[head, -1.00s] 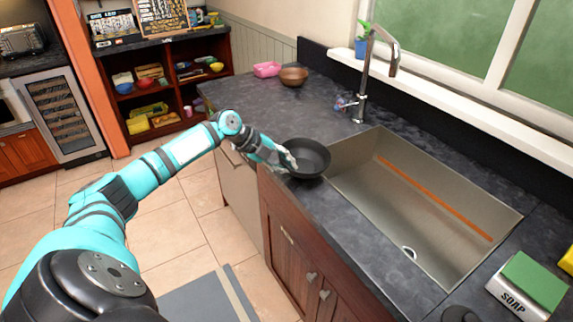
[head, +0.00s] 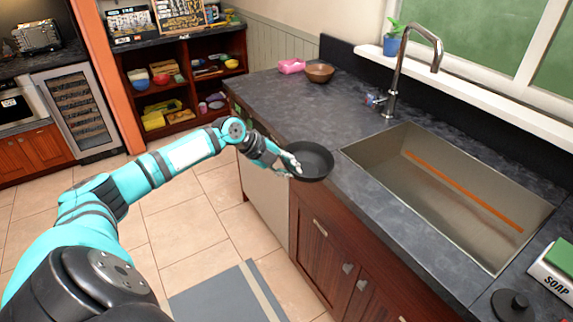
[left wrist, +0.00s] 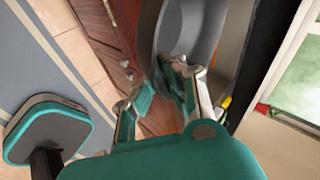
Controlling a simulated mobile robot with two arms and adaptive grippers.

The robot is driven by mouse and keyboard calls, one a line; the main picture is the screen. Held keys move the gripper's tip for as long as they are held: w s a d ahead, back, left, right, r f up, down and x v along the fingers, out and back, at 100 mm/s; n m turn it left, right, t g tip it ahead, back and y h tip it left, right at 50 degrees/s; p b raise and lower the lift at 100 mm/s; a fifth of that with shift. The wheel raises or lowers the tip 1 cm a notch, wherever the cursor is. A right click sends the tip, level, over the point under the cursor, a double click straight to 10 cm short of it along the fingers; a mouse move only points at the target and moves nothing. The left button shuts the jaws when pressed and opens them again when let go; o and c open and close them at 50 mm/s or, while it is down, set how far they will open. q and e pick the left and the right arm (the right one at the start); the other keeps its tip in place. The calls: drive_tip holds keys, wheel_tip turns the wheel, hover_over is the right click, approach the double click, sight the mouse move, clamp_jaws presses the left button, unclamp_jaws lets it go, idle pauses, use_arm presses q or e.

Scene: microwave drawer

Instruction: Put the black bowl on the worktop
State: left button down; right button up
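The black bowl (head: 312,160) is in the head view with its opening up, at the front edge of the dark grey worktop (head: 300,105), left of the sink. Part of it overlaps the edge in the picture; I cannot tell whether its base touches the worktop. My left gripper (head: 291,167) is at the bowl's near left rim and looks shut on it. My right gripper is not in view.
The sink (head: 450,200) with its tall faucet (head: 400,75) is to the right of the bowl. A brown bowl (head: 319,73) and a pink container (head: 291,66) stand at the worktop's far end. A soap box (head: 555,270) is at the lower right. The worktop behind the bowl is clear.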

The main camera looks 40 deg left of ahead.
use_arm(q)
drive_tip(key=s+d+f+n+y, duration=0.1)
drive_tip(key=s+d+n, duration=0.1)
drive_tip(key=s+d, duration=0.3)
drive_tip(key=s+d+f+n+t+y, duration=0.1)
drive_tip(key=s+d, duration=0.4)
drive_tip(key=d, duration=0.5)
drive_tip(key=s+d+f+n+t+y, duration=0.1)
drive_tip(key=s+d+n, duration=0.3)
drive_tip(key=d, duration=0.4)
drive_tip(key=shift+s+d+f+y, duration=0.3)
drive_tip(key=shift+s+y, duration=0.15)
drive_tip(key=shift+y, duration=0.45)
